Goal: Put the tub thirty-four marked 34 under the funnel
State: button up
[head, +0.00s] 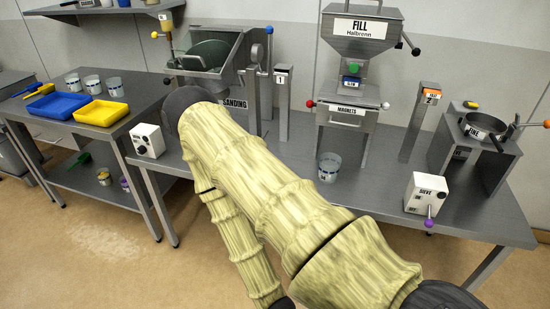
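The funnel is the grey hopper labelled FILL (362,32), on a stand at the back of the long steel bench, with a MAGNETS drawer (347,112) below it. One clear tub (329,167) stands upright on the bench below the drawer, near the front edge. Its mark is too small to read surely. My gripper is out of view; my arm crosses the middle.
A blue tray (60,106) and a yellow tray (100,113) lie before the three tubs. The SANDING machine (215,55) stands left of the funnel. Posts (283,100) flank it. A SIEVE box (426,194) and a pan on a stand (484,124) are at right.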

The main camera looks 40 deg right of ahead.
aim_at(458, 177)
jog(key=u, duration=0.35)
jog(key=k, duration=1)
jog(key=z, duration=0.65)
